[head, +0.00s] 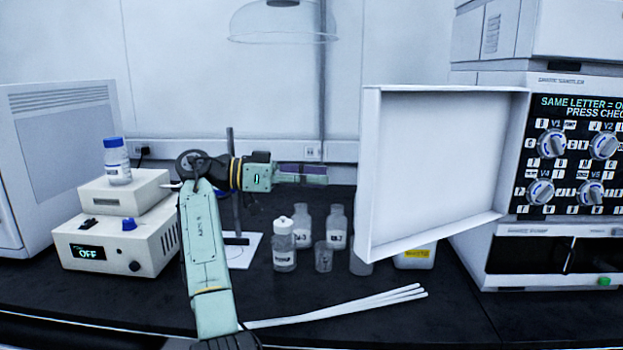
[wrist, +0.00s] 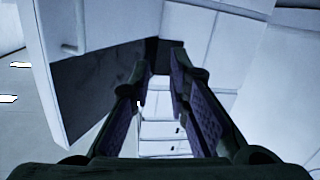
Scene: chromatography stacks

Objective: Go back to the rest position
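My gripper (head: 318,174) is stretched out to the right at the end of my green arm in the head view. It hangs in the air above the bottles and left of an open white door (head: 430,170), with a gap between them. In the wrist view, the two purple-padded fingers of my gripper (wrist: 160,72) stand apart, with nothing between them. A white panel with a handle (wrist: 72,48) fills the left of that view.
Several bottles stand on the dark bench, including a clear capped bottle (head: 284,246). White rods (head: 340,308) lie in front. A white instrument (head: 117,238) with a display reading OFF stands left of my arm. The chromatography stack (head: 570,150) is at right.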

